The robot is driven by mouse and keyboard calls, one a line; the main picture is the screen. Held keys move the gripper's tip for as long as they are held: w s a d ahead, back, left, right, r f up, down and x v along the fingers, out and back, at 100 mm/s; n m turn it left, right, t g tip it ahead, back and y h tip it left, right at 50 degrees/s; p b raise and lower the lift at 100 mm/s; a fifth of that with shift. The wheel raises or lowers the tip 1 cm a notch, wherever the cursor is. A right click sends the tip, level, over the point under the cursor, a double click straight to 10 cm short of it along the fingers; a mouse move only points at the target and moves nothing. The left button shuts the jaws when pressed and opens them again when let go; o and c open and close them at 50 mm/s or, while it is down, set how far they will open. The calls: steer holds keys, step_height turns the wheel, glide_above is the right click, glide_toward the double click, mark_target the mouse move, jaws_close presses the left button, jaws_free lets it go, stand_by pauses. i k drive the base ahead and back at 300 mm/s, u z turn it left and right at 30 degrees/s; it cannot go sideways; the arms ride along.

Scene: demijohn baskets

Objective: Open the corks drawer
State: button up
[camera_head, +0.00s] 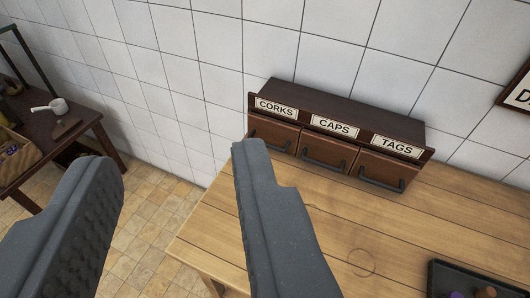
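A dark wooden cabinet (340,112) stands on the wooden table against the tiled wall. It has three drawers in a row, labelled CORKS, CAPS and TAGS. The caps drawer (340,148) and the tags drawer (375,164) also look shut, with dark bar handles. My gripper (178,165) is open, with nothing between its fingers. The right fingertip appears just in front of the corks drawer in the picture; I see no grasp on the handle.
The wooden table (420,235) is mostly bare in front of the cabinet. A dark tray (440,270) with small items sits at bottom right. A dark side table (82,126) holding a white object stands at left. Tiled floor lies between the tables.

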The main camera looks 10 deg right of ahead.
mark_target(280, 136)
steer(key=k, duration=1.1)
steer(key=u, duration=0.2)
steer(key=i, duration=2)
steer(key=z, duration=0.75)
